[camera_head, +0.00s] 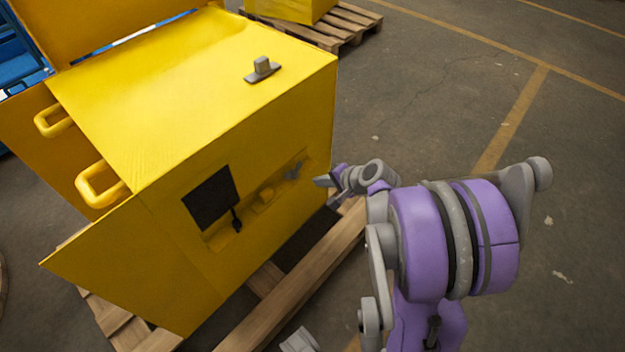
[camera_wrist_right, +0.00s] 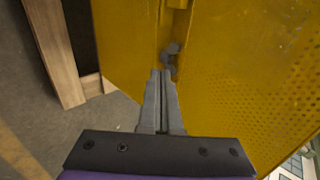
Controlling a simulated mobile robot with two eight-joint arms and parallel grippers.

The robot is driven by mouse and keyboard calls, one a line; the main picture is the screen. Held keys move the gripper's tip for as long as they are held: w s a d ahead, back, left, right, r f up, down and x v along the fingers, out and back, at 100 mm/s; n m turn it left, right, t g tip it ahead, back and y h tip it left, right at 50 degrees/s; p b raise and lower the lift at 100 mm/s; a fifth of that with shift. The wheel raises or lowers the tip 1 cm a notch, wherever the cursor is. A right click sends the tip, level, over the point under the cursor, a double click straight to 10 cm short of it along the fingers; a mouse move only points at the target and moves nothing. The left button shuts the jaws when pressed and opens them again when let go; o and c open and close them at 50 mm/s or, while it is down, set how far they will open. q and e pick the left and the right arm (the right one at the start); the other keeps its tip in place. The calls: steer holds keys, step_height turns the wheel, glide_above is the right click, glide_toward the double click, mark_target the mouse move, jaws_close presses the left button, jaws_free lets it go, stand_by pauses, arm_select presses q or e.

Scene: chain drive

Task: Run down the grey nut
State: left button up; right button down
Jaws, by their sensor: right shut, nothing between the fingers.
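The grey nut (camera_head: 294,170) appears as a small grey part at the right end of a recess in the yellow housing (camera_head: 240,95). In the right wrist view a grey part (camera_wrist_right: 171,50), seemingly the same nut, lies just beyond the fingertips, in a groove of the yellow wall. My right gripper (camera_head: 318,181) is shut and empty, its tips pointing at the recess. In the wrist view its two fingers (camera_wrist_right: 160,73) lie together just short of the grey part. I cannot tell whether they touch it. My left gripper is not identifiable in view.
The housing stands on a wooden pallet (camera_head: 305,280), with a black square opening (camera_head: 210,197) in its front. Yellow handles (camera_head: 99,185) stick out at left. Open floor (camera_head: 570,150) lies at right.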

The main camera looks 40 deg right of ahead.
mark_target(287, 175)
steer(key=shift+w+a+f+b, duration=0.15)
steer(key=shift+w+f+b, duration=0.25)
steer(key=shift+w+f, duration=0.85)
steer(key=shift+w+a+f+b, duration=0.15)
steer(key=shift+w+f+b, duration=0.35)
steer(key=shift+w, duration=1.5)
steer(key=shift+w+a+f+b, duration=0.15)
steer(key=shift+w+f+b, duration=0.2)
steer(key=shift+w+f, duration=0.9)
steer(key=shift+w+a+r+m+h+b, duration=0.3)
steer(key=shift+w+m+h+b, duration=0.25)
steer(key=shift+m, duration=0.25)
steer(key=shift+w+a+m+h+b, duration=0.1)
steer(key=shift+a+m+h+b, duration=0.2)
steer(key=shift+m+h, duration=0.4)
steer(key=shift+w+a, duration=0.15)
steer(key=shift+w, duration=0.1)
steer(key=shift+w+a, duration=0.35)
steer(key=shift+w, duration=0.55)
steer(key=shift+s+a, duration=0.1)
